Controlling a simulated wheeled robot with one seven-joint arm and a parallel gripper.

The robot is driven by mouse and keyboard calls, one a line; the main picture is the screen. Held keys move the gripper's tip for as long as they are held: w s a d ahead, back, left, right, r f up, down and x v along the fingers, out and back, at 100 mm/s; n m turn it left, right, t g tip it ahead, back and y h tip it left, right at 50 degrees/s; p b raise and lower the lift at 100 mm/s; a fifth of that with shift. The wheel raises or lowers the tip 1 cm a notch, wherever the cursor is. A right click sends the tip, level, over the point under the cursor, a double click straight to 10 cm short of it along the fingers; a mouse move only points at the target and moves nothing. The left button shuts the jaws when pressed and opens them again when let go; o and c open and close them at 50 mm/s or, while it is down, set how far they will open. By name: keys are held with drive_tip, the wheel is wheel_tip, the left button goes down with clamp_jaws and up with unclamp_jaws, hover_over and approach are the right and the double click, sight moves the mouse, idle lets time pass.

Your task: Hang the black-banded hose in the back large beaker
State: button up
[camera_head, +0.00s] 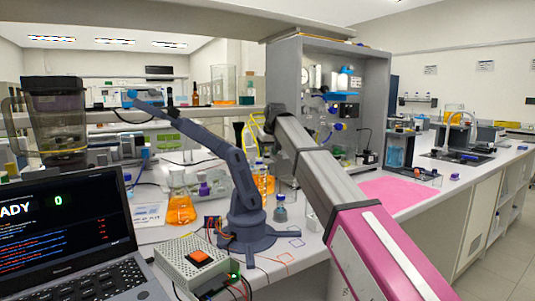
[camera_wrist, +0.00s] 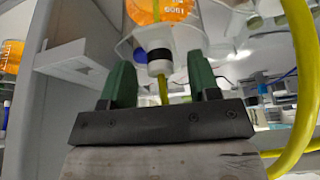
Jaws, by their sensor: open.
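In the wrist view, my gripper (camera_wrist: 161,82) has its two green fingers apart. The yellow hose end, with a white tip piece and black band (camera_wrist: 159,61), shows between the fingers; I see no finger pressing on it. The banded end overlaps the clear rim of a large beaker with orange liquid (camera_wrist: 160,9); the wrist picture seems upside down. I cannot tell for sure whether the end is inside the rim. In the head view, my arm hides the gripper, near the yellow hose loops (camera_head: 247,134). An orange-filled vessel (camera_head: 266,186) stands partly hidden below.
Another yellow hose (camera_wrist: 305,75) curves close on the right of the wrist view. A grey cabinet (camera_head: 287,70) stands behind my arm. A blue-grey small robot arm (camera_head: 243,195), an orange flask (camera_head: 180,207) and a laptop (camera_head: 70,235) are to the left. A pink mat (camera_head: 395,193) is clear.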

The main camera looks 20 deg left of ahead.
drive_tip(key=v, duration=1)
drive_tip(key=shift+s+d, duration=0.1)
